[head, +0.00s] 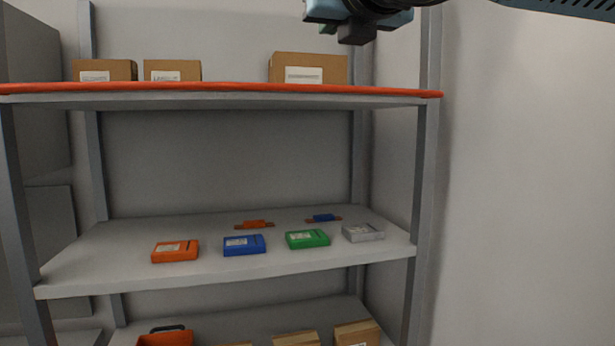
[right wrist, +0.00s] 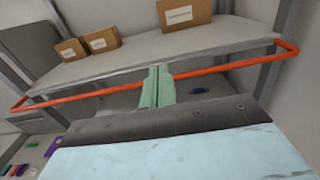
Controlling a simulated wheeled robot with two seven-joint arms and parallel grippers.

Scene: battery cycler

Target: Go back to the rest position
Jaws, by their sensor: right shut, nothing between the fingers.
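My right arm comes in from the upper right of the head view. Its right gripper (head: 350,30) hangs at the top edge, in front of and above the upper shelf. In the right wrist view the pale green fingers (right wrist: 158,88) are pressed together with nothing between them. They lie across the orange rail in that picture, and I cannot tell how far apart they are in depth. My left gripper is not in either view.
A grey rack has an upper shelf with an orange front rail (head: 230,88) and several cardboard boxes (head: 310,68). The middle shelf (head: 100,264) holds orange, blue, green (head: 307,239) and grey battery packs and two small parts. A bare wall (head: 530,200) is at right.

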